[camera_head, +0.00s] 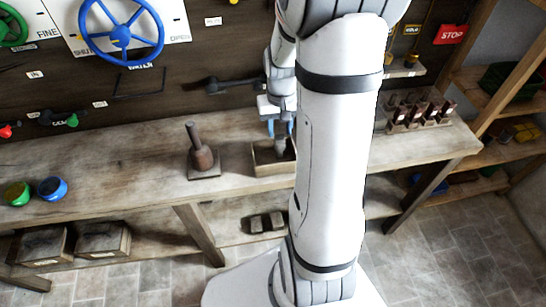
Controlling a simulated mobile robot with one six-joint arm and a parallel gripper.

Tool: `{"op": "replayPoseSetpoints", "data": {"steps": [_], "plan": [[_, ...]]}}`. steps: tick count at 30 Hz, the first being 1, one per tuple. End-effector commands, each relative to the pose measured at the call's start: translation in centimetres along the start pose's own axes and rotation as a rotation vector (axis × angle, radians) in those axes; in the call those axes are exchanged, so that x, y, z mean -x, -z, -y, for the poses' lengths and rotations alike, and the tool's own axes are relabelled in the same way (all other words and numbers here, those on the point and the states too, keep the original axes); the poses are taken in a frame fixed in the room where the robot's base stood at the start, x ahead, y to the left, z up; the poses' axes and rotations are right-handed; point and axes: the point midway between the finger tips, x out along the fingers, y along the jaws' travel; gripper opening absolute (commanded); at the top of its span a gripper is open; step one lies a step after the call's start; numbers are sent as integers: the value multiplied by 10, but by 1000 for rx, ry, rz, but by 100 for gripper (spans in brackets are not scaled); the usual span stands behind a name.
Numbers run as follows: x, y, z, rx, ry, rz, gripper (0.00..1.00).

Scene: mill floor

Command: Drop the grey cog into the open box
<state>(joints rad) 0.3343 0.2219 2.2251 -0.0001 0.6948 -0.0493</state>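My gripper (280,130) points down over the open box (273,170), with its two blue fingers a little apart. The open box is a small tan, open-topped box on the wooden bench, partly hidden at the right by my arm. A small grey piece, seemingly the grey cog (280,145), shows just below and between the fingertips, over the box's opening. It is too small to tell whether the fingers grip it or whether it touches the box.
A dark rod on a square base (203,160) stands left of the box. Green (18,194) and blue (52,188) cups stand at the bench's left end. A rack of dark bottles (420,112) is at the right. Blue handwheel (121,33) is on the wall.

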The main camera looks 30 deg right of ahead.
Motion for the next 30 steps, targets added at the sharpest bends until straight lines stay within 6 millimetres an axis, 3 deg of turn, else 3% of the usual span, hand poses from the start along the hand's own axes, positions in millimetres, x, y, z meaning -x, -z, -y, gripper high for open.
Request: {"op": "replayPoseSetpoints", "data": {"steps": [6, 14, 30], "plan": [[0, 0, 0, 1, 0, 0, 52], [2, 0, 0, 1, 0, -1, 52], [74, 0, 0, 1, 0, -1, 52]]}}
